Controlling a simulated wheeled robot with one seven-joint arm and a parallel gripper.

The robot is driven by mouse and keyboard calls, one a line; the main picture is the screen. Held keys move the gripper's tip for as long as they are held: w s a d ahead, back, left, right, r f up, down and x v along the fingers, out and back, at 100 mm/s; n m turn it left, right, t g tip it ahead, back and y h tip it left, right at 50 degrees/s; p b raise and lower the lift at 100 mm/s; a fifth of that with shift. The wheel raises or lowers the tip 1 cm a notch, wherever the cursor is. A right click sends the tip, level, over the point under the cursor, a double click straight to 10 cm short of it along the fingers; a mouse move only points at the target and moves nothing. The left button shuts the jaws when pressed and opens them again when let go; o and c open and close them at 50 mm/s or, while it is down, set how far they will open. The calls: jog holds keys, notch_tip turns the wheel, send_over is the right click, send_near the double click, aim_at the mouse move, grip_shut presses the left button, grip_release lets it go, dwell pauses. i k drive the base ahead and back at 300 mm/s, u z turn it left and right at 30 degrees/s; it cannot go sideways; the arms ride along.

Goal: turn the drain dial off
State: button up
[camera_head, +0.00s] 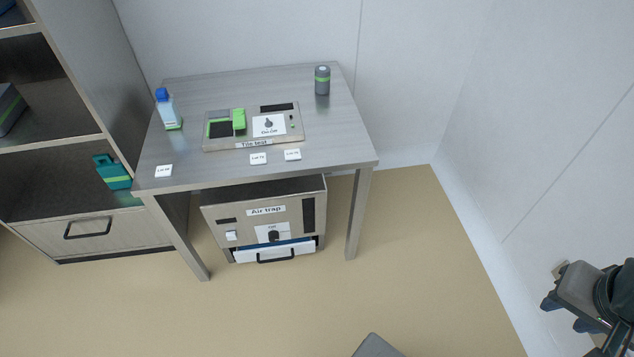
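Two dials show, and I cannot read which one is the drain dial. One is a small grey dial (268,123) on a white plate of the flat tabletop device labelled something like "Tilt test" (225,146). The other is a black dial (273,236) on the front of the box labelled "Air trap" (222,212) under the table. The settings of both are too small to tell. My gripper (567,314) is at the lower right, far from both dials. Its dark fingers look apart, with nothing seen between them.
The grey table (185,100) carries a blue-capped bottle (166,107), a grey canister (322,80) and small white labels. A shelf unit (85,90) with a teal case (112,172) stands at left. An open drawer (250,256) juts from the box. The floor in front is mostly clear.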

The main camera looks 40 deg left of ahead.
aim_at(273, 235)
jog(key=u, duration=0.5)
jog(key=i, duration=0.85)
jog(key=u, duration=1.4)
jog(key=i, duration=0.45)
jog(key=u, duration=0.4)
